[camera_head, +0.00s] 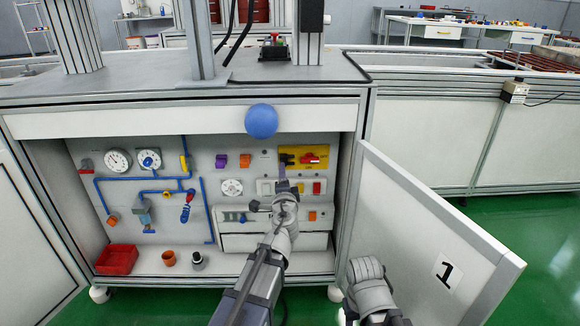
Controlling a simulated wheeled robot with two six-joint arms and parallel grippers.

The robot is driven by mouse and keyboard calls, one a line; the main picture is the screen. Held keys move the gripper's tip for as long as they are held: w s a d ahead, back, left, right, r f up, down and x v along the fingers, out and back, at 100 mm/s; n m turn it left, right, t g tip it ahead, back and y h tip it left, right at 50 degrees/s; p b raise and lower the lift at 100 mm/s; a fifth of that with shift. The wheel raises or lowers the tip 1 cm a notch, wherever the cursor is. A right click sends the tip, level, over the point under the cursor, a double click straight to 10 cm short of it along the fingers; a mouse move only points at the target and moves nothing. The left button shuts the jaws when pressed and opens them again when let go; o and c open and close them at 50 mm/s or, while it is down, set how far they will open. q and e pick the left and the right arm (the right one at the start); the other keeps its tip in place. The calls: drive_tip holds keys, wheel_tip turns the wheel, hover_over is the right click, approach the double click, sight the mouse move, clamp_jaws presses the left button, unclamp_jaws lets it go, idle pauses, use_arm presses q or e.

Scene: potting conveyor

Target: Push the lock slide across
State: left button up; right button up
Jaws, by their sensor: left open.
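A yellow plate (297,150) with a red part (310,158) on it is on the upper right of the panel inside the open cabinet; it looks like the lock slide's mount, but the slide itself is hard to make out. My left gripper (283,162) reaches up to the left end of the plate. It is open, and its fingers cover part of the plate there. I cannot tell whether they touch it. My right arm shows at the lower right, in front of the open door, and its gripper cannot be made out.
The open door (425,230) marked 1 stands to the right. A blue ball (261,121) shows before the cabinet's top beam. Gauges, blue pipes (150,178) and switches fill the panel. A red bin (117,259) and an orange cup (169,258) stand on the cabinet floor.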

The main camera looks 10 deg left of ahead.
use_arm(q)
drive_tip(key=shift+x, duration=3.9)
drive_tip(key=shift+c, duration=0.2)
drive_tip(key=shift+s, duration=0.1)
clamp_jaws()
